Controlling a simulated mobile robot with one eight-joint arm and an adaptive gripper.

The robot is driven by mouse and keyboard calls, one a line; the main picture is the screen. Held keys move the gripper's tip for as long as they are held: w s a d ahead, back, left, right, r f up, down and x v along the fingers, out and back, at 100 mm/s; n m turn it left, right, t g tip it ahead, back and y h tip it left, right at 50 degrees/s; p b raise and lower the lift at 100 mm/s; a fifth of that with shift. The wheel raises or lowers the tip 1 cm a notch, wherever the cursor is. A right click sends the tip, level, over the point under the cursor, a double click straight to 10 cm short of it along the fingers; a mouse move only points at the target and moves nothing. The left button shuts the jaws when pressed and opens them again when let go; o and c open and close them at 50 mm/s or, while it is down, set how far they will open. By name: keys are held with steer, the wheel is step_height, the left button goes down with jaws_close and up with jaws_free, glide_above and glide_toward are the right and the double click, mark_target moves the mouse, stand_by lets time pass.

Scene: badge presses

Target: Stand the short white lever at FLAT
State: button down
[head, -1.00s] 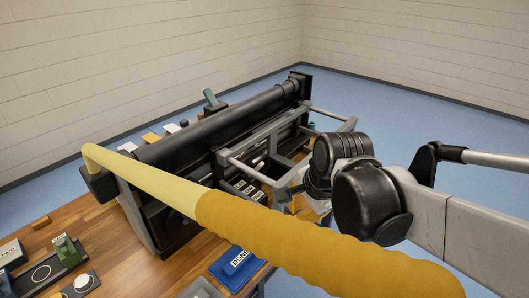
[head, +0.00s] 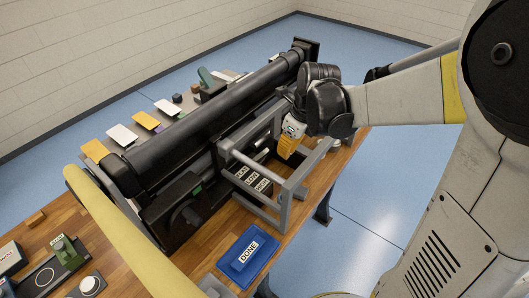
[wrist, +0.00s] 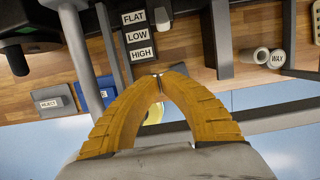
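My gripper (head: 284,154) hangs over the grey frame on the front of the black press. In the wrist view its two yellow fingers (wrist: 158,77) curve together and their tips meet, so it looks shut. The tips are just below the HIGH label (wrist: 142,54) in that picture. The LOW label (wrist: 137,36) and the FLAT label (wrist: 133,16) stand in a row above it. The labels also show in the head view, with the middle one (head: 252,177) clear.
The black press (head: 215,110) fills the middle of the wooden bench. Grey frame bars (head: 286,205) flank the labels. A blue DONE tray (head: 262,262) lies in front. A long yellow handle (head: 115,225) crosses the left foreground. A WAX label (wrist: 278,58) sits beside grey cylinders.

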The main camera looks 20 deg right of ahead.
mark_target(259, 156)
steer(key=w+a+f+b, duration=0.3)
steer(key=w+f, duration=0.2)
steer(key=f, duration=0.3)
steer(key=shift+w+a, duration=0.2)
stand_by(0.3)
